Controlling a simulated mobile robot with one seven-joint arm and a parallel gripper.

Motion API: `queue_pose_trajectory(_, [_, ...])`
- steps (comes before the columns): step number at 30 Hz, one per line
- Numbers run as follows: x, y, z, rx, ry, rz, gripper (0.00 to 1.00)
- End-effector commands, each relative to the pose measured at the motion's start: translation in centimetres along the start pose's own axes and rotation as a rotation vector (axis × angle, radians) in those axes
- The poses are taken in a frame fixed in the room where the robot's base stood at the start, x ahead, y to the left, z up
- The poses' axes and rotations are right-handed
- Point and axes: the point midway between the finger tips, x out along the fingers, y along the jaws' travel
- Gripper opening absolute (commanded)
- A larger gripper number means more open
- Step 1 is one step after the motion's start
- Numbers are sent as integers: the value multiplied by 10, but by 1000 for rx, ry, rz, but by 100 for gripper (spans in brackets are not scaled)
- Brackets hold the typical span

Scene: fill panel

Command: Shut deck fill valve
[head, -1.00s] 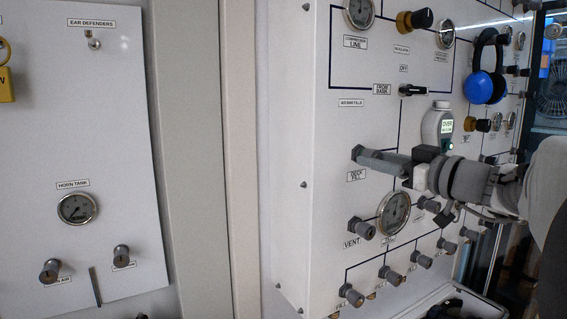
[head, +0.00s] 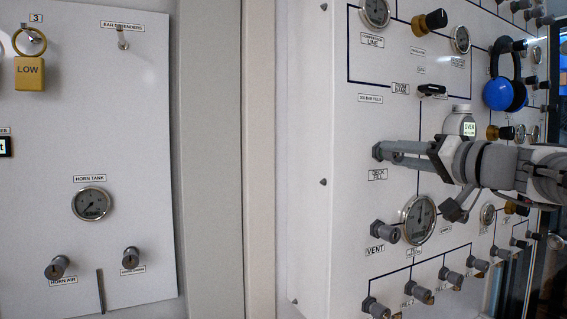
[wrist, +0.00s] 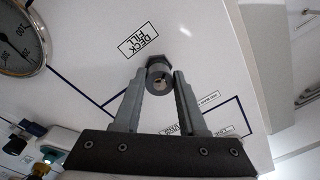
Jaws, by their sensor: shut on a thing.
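The deck fill valve is a small grey round knob (wrist: 158,76) on the white panel, beside the "DECK FILL" label (wrist: 138,40) in the wrist view. In the head view the label (head: 377,174) sits just below my fingertips, and the fingers mostly hide the knob. My gripper (head: 381,152) reaches in from the right, nearly square to the panel. In the wrist view its two grey fingers (wrist: 160,84) are on either side of the knob, shut on it. The knob's turn position cannot be told.
The vent knob (head: 385,232) and a round gauge (head: 418,218) are just below. Blue ear defenders (head: 505,92) hang at upper right. A handheld meter (head: 462,122) is behind my wrist. A yellow padlock (head: 30,72) hangs on the left panel.

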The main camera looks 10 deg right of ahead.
Motion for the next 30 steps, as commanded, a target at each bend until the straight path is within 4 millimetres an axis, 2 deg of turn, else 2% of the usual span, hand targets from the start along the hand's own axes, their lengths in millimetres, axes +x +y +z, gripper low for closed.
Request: queue_pose_trajectory(30, [0, -1, 0, 968, 47, 14, 0])
